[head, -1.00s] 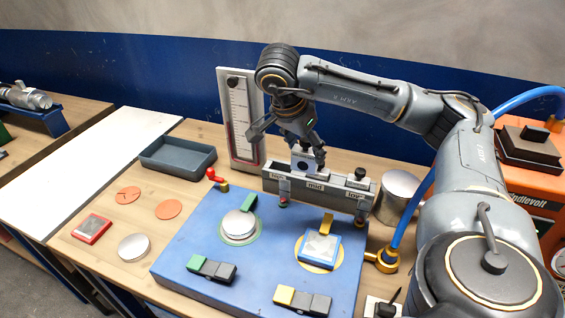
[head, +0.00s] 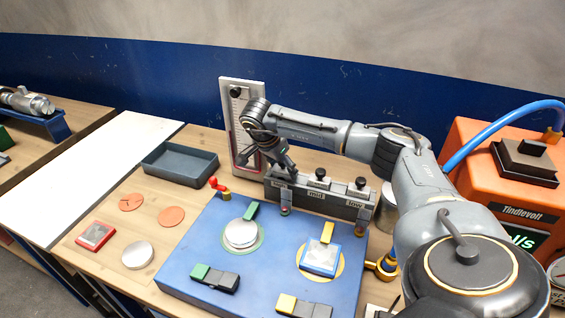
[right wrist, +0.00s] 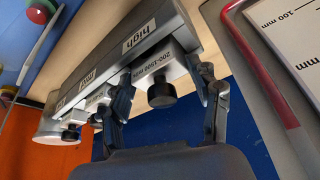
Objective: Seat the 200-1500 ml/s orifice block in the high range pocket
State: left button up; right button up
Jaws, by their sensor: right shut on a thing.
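The gauge's grey rack (head: 335,204) has pockets labelled high, mid and low. My right gripper (head: 281,166) is over its left, high end. In the right wrist view, its fingers (right wrist: 166,84) are shut on the sides of the pale 200-1500 ml/s orifice block (right wrist: 178,62), with its black knob (right wrist: 161,95) between them. The block is at the rack beside the high label (right wrist: 139,36). I cannot tell how deep it sits. In the head view the gripper hides most of it. My left gripper is not in view.
Black-knobbed blocks stand at mid (head: 320,173) and low (head: 361,183). The blue base plate (head: 190,250) in front carries several clamps and discs. A grey tray (head: 180,164) is at left.

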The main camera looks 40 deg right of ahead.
jog(key=shift+f, duration=0.1)
jog(key=shift+f, duration=0.1)
jog(key=o, duration=0.9)
jog(key=shift+f, duration=0.1)
jog(key=o, duration=0.5)
jog(key=shift+c, duration=0.2)
jog(key=shift+r, duration=0.3)
jog(key=shift+a+r+b, duration=0.2)
jog(key=shift+r+b, duration=0.1)
jog(key=shift+b, duration=0.05)
jog(key=b+v, duration=0.3)
jog(key=v, duration=0.8)
